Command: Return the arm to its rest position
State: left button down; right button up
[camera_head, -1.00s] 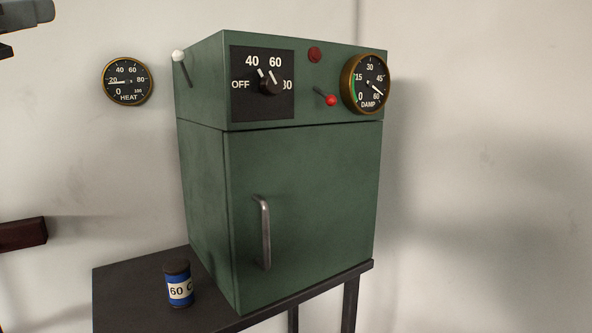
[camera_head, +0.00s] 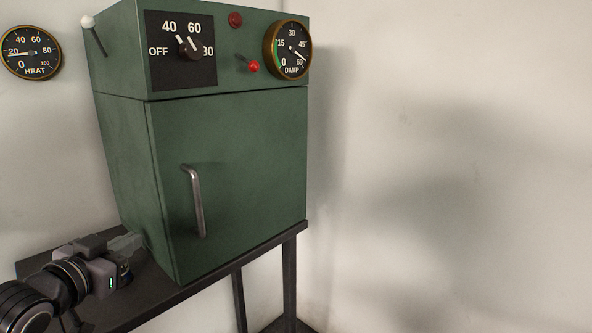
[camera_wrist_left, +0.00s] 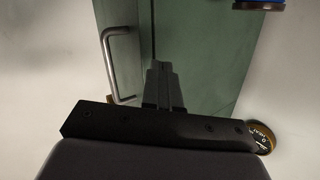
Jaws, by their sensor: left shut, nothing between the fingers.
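My left gripper (camera_head: 128,243) is at the lower left in the head view, low beside the green cabinet (camera_head: 235,170). Its fingers are together with nothing between them. In the left wrist view the closed fingers (camera_wrist_left: 160,68) point toward the cabinet, with the door handle (camera_wrist_left: 121,62) to their left; I cannot tell whether they touch the cabinet. The handle (camera_head: 194,202) is clear of the gripper in the head view, and the door is shut. My right gripper is not in view.
The cabinet stands on a dark table (camera_head: 265,247). A blue can (camera_wrist_left: 258,5) shows at the wrist view's top edge; my gripper mostly hides it in the head view. A HEAT gauge (camera_head: 31,53) hangs on the wall. The space right of the cabinet is clear.

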pick_arm(q)
jog(key=s+d+f+g, duration=0.15)
jog(key=s+f, duration=0.35)
jog(key=f, duration=0.5)
jog(key=s+d+f+n+g, duration=0.1)
jog(key=s+d+f, duration=0.3)
jog(key=f, duration=0.5)
jog(key=s+d+f+g, duration=0.2)
jog(key=s+f, duration=0.4)
jog(key=f, duration=0.4)
jog(key=s+d+f+g, duration=0.1)
jog(key=s+d+f, duration=0.2)
jog(key=s+f, duration=0.3)
jog(key=s, duration=0.3)
jog(key=shift+s+f+n, duration=0.2)
jog(key=shift+s+n, duration=0.1)
jog(key=shift+s, duration=0.05)
